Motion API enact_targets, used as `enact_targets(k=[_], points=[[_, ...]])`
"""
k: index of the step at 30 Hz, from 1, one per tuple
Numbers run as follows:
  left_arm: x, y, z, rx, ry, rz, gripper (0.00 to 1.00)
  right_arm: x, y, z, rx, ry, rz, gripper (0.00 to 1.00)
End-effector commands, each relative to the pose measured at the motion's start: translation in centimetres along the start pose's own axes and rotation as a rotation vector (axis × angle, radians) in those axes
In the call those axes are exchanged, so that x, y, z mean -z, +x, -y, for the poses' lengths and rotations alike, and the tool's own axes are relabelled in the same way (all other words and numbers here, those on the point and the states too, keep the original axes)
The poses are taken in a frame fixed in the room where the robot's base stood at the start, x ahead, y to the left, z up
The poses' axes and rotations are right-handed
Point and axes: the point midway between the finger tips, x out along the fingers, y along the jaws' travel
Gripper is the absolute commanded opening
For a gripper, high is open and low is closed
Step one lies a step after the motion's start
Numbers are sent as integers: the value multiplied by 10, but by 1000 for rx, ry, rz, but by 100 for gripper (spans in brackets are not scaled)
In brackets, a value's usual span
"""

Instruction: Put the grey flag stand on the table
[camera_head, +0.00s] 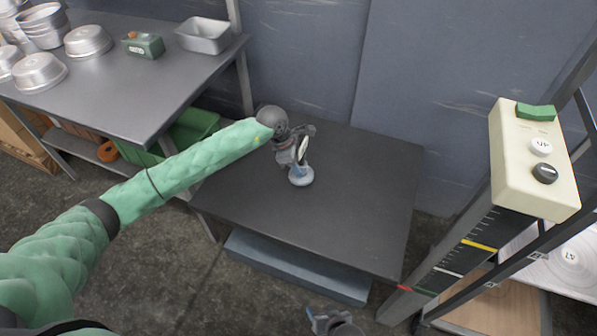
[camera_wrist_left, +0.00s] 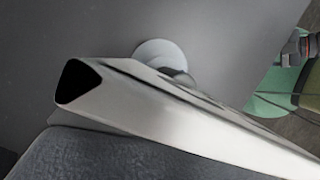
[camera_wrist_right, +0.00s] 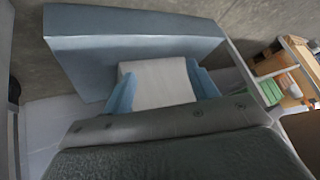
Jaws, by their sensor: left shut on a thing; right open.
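The grey flag stand (camera_head: 301,177) has a round pale base and a light upright part. My left gripper (camera_head: 300,160) is shut on its upper part, over the middle of the dark table (camera_head: 350,215). The base is at or just above the tabletop; I cannot tell whether it touches. In the left wrist view a shiny three-sided metal piece (camera_wrist_left: 150,105) fills the foreground and hides my fingers, with the round base (camera_wrist_left: 158,52) behind it. My right gripper (camera_head: 322,322) is low in front of the table. It is open in the right wrist view (camera_wrist_right: 163,85).
A blue-grey block (camera_head: 295,265) lies under the table. A steel bench (camera_head: 115,85) with several metal pans stands at the left. A control box (camera_head: 530,160) on a post and a rack stand at the right. The tabletop around the stand is clear.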

Motion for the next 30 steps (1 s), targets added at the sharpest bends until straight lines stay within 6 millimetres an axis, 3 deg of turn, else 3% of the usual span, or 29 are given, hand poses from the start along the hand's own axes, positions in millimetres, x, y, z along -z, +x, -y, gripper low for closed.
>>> enact_targets(k=[6,12,25,26,28,30], points=[[6,16,0,2,-1,2,7,1,-4,2,1,1,16,59],[15,36,0,0,-1,1,7,16,-16,5,5,0,16,59],[16,38,0,-1,0,1,7,11,-9,3,2,-1,18,59],[16,38,0,0,0,0,39,9,-9,2,2,-1,20,59],[16,38,0,0,0,0,53,8,-8,2,2,-1,21,59],[16,38,0,0,0,0,55,10,-9,2,2,-1,19,59]])
